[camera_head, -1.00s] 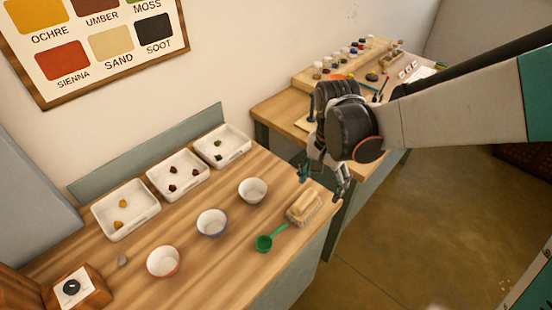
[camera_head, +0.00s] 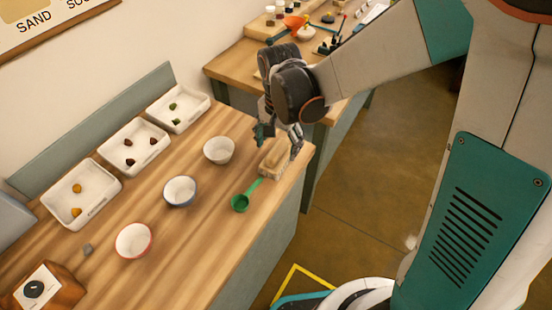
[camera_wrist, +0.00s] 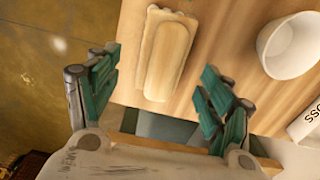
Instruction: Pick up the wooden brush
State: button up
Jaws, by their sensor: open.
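The wooden brush (camera_head: 273,158) lies on the table near its right edge, pale with a rounded block. In the wrist view the brush (camera_wrist: 166,55) lies ahead of the fingers, its near end just beyond the space between them. My gripper (camera_head: 278,146) is above the brush in the head view, pointing down. In the wrist view my gripper (camera_wrist: 160,95) is open and empty, with teal pads on either side of the brush's line. The bristles are mostly hidden.
A green scoop (camera_head: 242,200) lies close to the brush. A white bowl (camera_head: 219,150), a blue-rimmed bowl (camera_head: 180,191) and a red-rimmed bowl (camera_head: 134,240) stand to the left. White trays (camera_head: 150,158) line the back. A second table (camera_head: 222,67) stands behind.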

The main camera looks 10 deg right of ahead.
aim_at(277, 149)
jog(key=f+b, duration=0.2)
jog(key=f, duration=0.1)
jog(key=f+b, duration=0.1)
jog(key=f, duration=0.1)
jog(key=shift+a, duration=0.3)
jog(key=c, duration=1.2)
